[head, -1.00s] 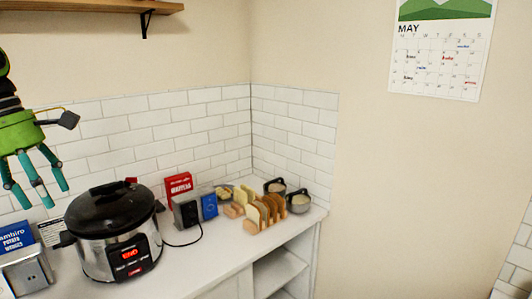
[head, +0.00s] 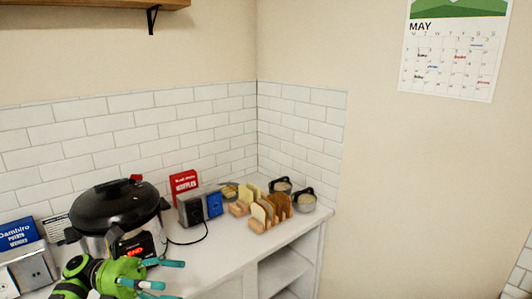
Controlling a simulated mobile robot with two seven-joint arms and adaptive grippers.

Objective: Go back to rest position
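My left gripper (head: 168,280), green with teal fingers, is low at the left of the head view. It is in front of the black-lidded cooker (head: 114,207) and hides part of its lower front. Its fingers are spread apart, pointing right, and I see nothing between them. The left arm comes in from the bottom left edge. My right gripper is not in view.
The white counter (head: 222,250) holds a small metal appliance (head: 190,210), a red box (head: 184,183), racks with bread slices (head: 270,211) and two small dark-handled pots (head: 304,200). A blue-and-white box (head: 20,236) stands at the left. A wooden shelf (head: 90,4) is above.

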